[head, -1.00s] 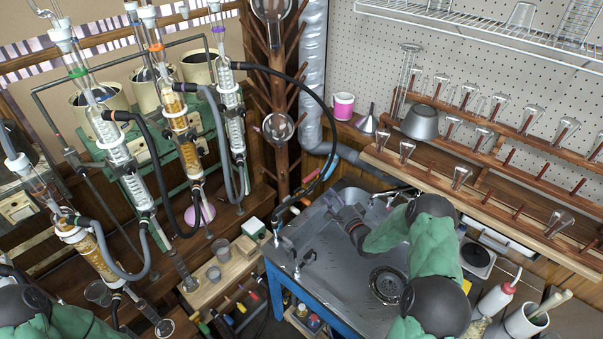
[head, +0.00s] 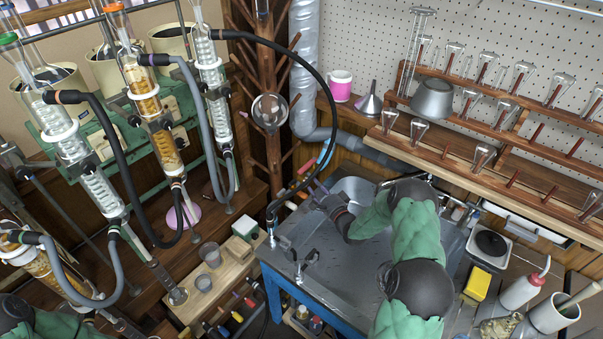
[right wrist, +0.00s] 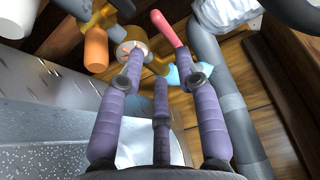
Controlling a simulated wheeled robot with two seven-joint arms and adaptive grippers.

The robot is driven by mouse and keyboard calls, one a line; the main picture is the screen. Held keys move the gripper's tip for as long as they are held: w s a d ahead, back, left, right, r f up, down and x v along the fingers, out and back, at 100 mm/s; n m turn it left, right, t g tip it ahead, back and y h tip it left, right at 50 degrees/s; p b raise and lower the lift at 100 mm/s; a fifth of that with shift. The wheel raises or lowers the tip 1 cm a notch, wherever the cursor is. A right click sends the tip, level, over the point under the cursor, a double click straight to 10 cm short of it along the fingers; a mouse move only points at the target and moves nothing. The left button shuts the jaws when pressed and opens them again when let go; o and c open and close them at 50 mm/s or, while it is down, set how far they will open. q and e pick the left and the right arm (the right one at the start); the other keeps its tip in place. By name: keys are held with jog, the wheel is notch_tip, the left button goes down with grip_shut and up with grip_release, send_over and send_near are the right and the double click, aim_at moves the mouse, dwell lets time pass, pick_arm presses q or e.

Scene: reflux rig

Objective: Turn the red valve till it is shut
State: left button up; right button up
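The red valve handle (right wrist: 168,28) is a pinkish-red lever. It points up and left in the right wrist view, just beyond my right gripper (right wrist: 160,52). A small red part (head: 307,167) beside the pipes in the head view seems to be the same handle. My right gripper (head: 314,191) is at the back left of the sink bench. Its purple fingers are spread, with the handle's lower end between and beyond their tips; I cannot tell if they touch it. My left gripper is out of view; only part of that arm shows at the bottom left.
A blue handle (right wrist: 186,76) and an orange handle (right wrist: 96,50) sit close to the fingers. A grey pipe (right wrist: 225,85) runs down the right. The sink bench (head: 335,268) lies below my arm. Glass condensers (head: 148,95) with hoses stand at left.

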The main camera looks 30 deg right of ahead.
aim_at(304, 170)
jog(key=w+b, duration=0.2)
jog(key=w, duration=0.8)
jog(key=shift+w+r+b, duration=0.1)
jog(key=shift+w+b, duration=0.1)
jog(key=shift+b, duration=0.2)
grip_shut()
